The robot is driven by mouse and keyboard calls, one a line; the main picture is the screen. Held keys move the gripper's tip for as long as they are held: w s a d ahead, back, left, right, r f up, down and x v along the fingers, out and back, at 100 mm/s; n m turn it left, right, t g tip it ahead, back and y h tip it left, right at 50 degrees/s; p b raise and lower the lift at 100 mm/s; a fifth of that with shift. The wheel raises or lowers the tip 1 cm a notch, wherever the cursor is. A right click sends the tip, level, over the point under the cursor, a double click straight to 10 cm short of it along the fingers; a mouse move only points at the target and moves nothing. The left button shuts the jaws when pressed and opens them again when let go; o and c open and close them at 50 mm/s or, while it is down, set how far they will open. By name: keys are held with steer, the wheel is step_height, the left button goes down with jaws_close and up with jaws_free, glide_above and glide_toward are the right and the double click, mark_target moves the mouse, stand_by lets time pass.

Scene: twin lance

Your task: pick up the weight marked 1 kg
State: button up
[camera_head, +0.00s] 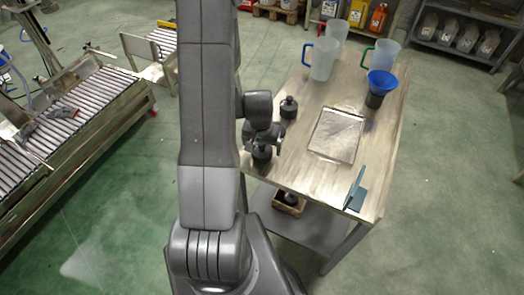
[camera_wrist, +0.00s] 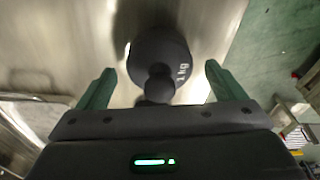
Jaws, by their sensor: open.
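A dark round weight with a knob on top, marked "1 kg" in white, shows in the wrist view (camera_wrist: 160,62). It stands upright on the metal-looking tabletop. My gripper (camera_wrist: 158,88) is open, with one green finger to each side of the weight's knob and a gap on both sides. In the head view my gripper (camera_head: 264,135) is at the table's left edge, over a dark weight (camera_head: 262,152), which seems to be the same one. A second dark weight (camera_head: 289,107) stands a little farther back; its marking cannot be read.
A small wooden box (camera_head: 288,206) sits on the lower shelf. A roller conveyor (camera_head: 80,120) stands left.

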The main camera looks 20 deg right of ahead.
steer(key=shift+f, duration=0.5)
steer(key=shift+c, duration=0.2)
steer(key=c, duration=1.8)
steer(key=shift+r, duration=0.15)
